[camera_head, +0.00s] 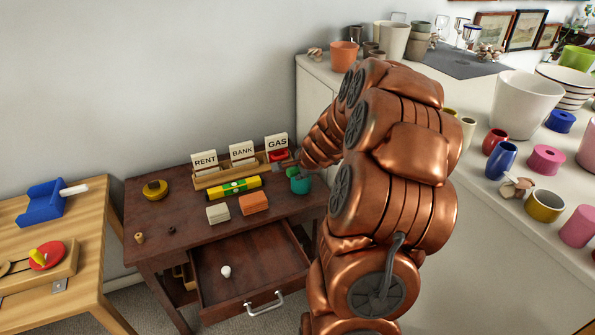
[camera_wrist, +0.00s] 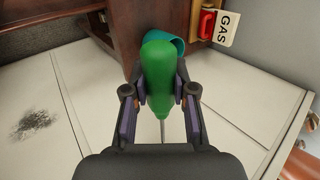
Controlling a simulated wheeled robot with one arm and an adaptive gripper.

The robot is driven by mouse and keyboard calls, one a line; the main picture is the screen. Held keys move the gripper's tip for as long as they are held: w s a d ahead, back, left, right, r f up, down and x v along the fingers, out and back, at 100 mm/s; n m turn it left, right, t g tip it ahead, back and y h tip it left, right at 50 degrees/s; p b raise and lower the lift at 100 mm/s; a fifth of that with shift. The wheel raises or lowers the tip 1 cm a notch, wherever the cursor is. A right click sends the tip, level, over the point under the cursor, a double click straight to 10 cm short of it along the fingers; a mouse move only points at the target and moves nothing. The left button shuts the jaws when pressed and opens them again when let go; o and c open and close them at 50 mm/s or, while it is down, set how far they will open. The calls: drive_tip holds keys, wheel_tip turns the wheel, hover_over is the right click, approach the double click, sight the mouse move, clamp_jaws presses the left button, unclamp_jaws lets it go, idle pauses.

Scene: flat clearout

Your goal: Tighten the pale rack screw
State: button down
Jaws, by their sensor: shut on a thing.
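My gripper (camera_wrist: 160,95) is shut on a green screwdriver (camera_wrist: 157,72) in the wrist view. Its thick handle is between the fingers and its thin metal shaft points toward the bottom of the picture. A teal cup (camera_wrist: 172,46) is right behind the handle; I cannot tell whether they touch. In the head view the teal cup (camera_head: 301,185) stands on the dark desk, and my arm hides most of the gripper. A wooden rack (camera_head: 210,181) holds cards reading RENT, BANK and GAS. I cannot make out a pale screw on it.
On the dark desk (camera_head: 150,222) are a yellow-green level (camera_head: 240,187), a white block (camera_head: 217,213), an orange block (camera_head: 254,203) and a yellow roll (camera_head: 155,189). The drawer (camera_head: 255,275) is open, with a small white knob-like thing (camera_head: 226,271) inside. A crowded white counter (camera_head: 470,150) is at right.

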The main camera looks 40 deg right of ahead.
drive_tip(key=shift+s+d, duration=0.3)
drive_tip(key=shift+d, duration=0.5)
drive_tip(key=shift+s+d, duration=0.3)
drive_tip(key=shift+d, duration=0.45)
drive_tip(key=shift+s+d, duration=0.3)
drive_tip(key=shift+d, duration=0.5)
drive_tip(key=shift+s+d, duration=0.25)
drive_tip(key=shift+d, duration=0.45)
idle(0.5)
drive_tip(key=shift+r+p, duration=0.2)
drive_tip(key=shift+p, duration=0.55)
drive_tip(key=shift+d+g+p, duration=0.1)
drive_tip(key=shift+g+p, duration=0.6)
drive_tip(key=shift+p, duration=1.4)
drive_tip(key=shift+g+y+p, duration=0.5)
drive_tip(key=shift+g+p, duration=0.4)
drive_tip(key=shift+p, duration=2.5)
drive_tip(key=shift+f, duration=0.1)
